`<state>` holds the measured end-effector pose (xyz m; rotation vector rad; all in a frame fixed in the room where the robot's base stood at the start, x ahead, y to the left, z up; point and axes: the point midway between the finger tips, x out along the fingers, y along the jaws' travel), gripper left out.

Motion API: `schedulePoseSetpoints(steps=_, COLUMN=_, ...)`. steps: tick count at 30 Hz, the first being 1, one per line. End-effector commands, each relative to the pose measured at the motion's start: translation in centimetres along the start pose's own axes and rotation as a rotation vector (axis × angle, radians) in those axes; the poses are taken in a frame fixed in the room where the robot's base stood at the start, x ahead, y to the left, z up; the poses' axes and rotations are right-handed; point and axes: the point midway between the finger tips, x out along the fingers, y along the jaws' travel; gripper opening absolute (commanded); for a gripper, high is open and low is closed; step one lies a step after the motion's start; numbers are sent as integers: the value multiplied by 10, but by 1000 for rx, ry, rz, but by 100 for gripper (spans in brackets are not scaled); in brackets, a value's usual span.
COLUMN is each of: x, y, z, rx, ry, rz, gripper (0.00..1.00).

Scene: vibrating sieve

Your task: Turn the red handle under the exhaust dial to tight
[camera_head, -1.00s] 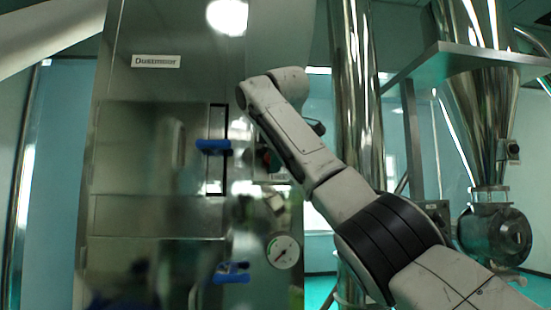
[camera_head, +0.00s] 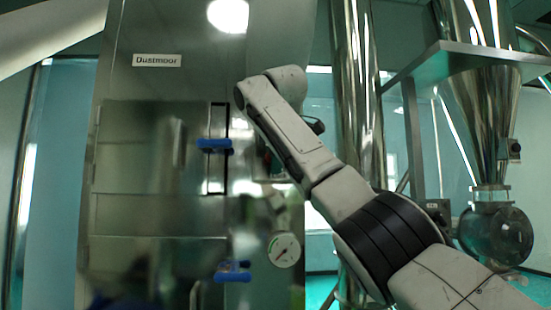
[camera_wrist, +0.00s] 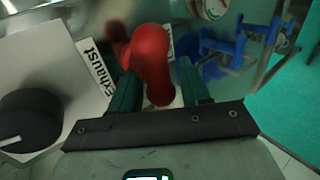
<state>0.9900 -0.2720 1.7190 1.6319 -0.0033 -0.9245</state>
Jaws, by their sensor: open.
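The red handle (camera_wrist: 152,62) shows in the wrist view, with its rounded end towards the camera. My gripper (camera_wrist: 157,72) is open, with one dark green finger on each side of the handle. I cannot tell whether either finger touches it. The white Exhaust label (camera_wrist: 100,70) is left of the handle. The black exhaust dial (camera_wrist: 30,120) is at the lower left, with a white pointer line. A second label beside the handle is mostly hidden. In the head view my arm hides the gripper, and I cannot make out the red handle there.
A steel cabinet labelled Dustmoor (camera_head: 157,60) stands at left in the head view. It has blue latches (camera_head: 214,145) and a round gauge (camera_head: 284,250). Blue parts (camera_wrist: 240,45) are right of the gripper in the wrist view. A steel pipe (camera_head: 356,100) stands behind my arm.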

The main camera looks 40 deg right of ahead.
Motion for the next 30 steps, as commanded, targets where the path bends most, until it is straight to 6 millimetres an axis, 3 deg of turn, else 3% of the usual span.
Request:
schedulePoseSetpoints(steps=7, x=-19, y=-1, z=-1, rx=0, ry=1, rz=3, gripper=46)
schedulePoseSetpoints(steps=15, x=-71, y=-1, z=-1, rx=0, ry=2, rz=4, gripper=46)
schedulePoseSetpoints(steps=21, x=-99, y=-1, z=-1, rx=0, ry=2, rz=1, gripper=46)
schedulePoseSetpoints(steps=30, x=-108, y=0, z=-1, rx=0, ry=1, rz=0, gripper=46)
